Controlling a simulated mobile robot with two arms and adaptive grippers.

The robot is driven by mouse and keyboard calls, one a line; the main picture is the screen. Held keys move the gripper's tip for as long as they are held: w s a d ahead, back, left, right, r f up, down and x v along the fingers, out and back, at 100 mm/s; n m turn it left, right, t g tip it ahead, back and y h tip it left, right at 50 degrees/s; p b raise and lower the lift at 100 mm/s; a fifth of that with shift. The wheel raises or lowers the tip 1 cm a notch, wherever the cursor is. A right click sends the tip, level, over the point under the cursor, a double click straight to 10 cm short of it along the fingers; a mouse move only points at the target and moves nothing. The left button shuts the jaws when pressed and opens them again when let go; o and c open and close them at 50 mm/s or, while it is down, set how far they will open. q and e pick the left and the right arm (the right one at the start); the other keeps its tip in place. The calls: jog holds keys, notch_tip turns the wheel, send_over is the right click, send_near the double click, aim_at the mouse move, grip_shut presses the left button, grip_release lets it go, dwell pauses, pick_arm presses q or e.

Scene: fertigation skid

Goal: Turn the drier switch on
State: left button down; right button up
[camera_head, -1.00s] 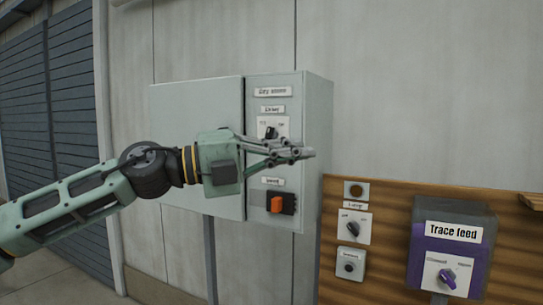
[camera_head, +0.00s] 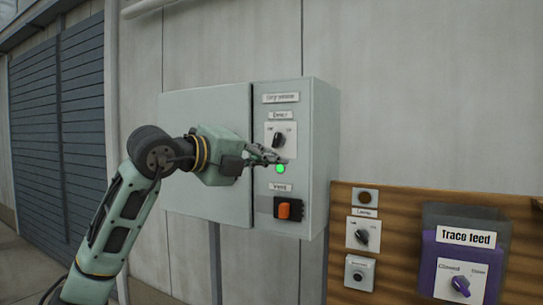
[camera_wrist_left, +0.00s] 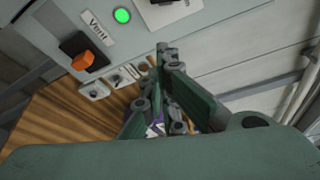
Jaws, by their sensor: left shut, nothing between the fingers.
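The drier switch (camera_head: 278,140) is a dark rotary knob on a white plate, on the narrow right section of a pale grey wall cabinet (camera_head: 205,120). A green lamp (camera_head: 280,168) glows just below it; the lamp also shows lit in the left wrist view (camera_wrist_left: 122,16). My left gripper (camera_head: 274,157) is shut and empty, its fingertips just below the knob and above the lamp. I cannot tell whether they touch the plate.
Below the lamp is an orange vent switch (camera_head: 284,210) in a black housing. Bare wall lies right of the cabinet.

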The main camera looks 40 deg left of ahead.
aim_at(277, 140)
pick_arm(q)
jog(key=w+p, duration=0.1)
jog(key=w, duration=0.2)
jog(key=w+p, duration=0.1)
jog(key=w, duration=0.2)
jog(key=w+d+p, duration=0.1)
jog(key=w+p, duration=0.1)
jog(key=w, duration=0.1)
jog(key=shift+f, duration=0.35)
jog(key=a, duration=0.2)
jog(key=s+a+r, duration=0.1)
jog(key=shift+s+a, duration=0.1)
jog(key=shift+a, duration=0.15)
jog(key=shift+s+a+p, duration=0.1)
jog(key=shift+a+p, duration=0.15)
jog(key=shift+p, duration=0.05)
jog(key=shift+d, duration=0.1)
